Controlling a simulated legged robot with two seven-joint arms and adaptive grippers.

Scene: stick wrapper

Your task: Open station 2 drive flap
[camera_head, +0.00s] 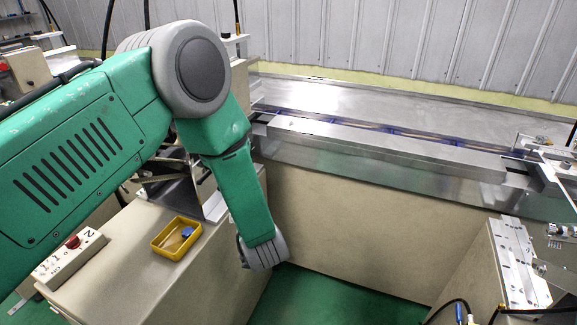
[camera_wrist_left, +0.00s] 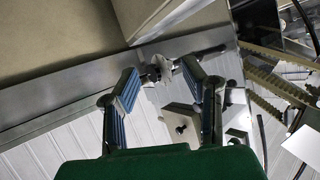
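My left arm comes in from the left in the head view and bends down in front of station 2; its gripper does not show there. In the left wrist view my left gripper (camera_wrist_left: 160,78) is open, its two blue-padded fingers apart. A small metal knob on a rod (camera_wrist_left: 158,70) shows between or just beyond the fingertips; I cannot tell if they touch it. A metal edge strip (camera_wrist_left: 60,92) runs behind it below a beige panel (camera_wrist_left: 170,18). I cannot tell for sure which part is the drive flap. A control box marked 2 (camera_head: 70,256) has a red button. My right gripper is out of view.
A yellow tray (camera_head: 176,238) with small parts sits on the beige cabinet (camera_head: 165,285). A long steel bed (camera_head: 400,150) runs across the back. Metal fixtures (camera_head: 515,262) and cables stand at right. Green floor (camera_head: 340,298) shows between the cabinets.

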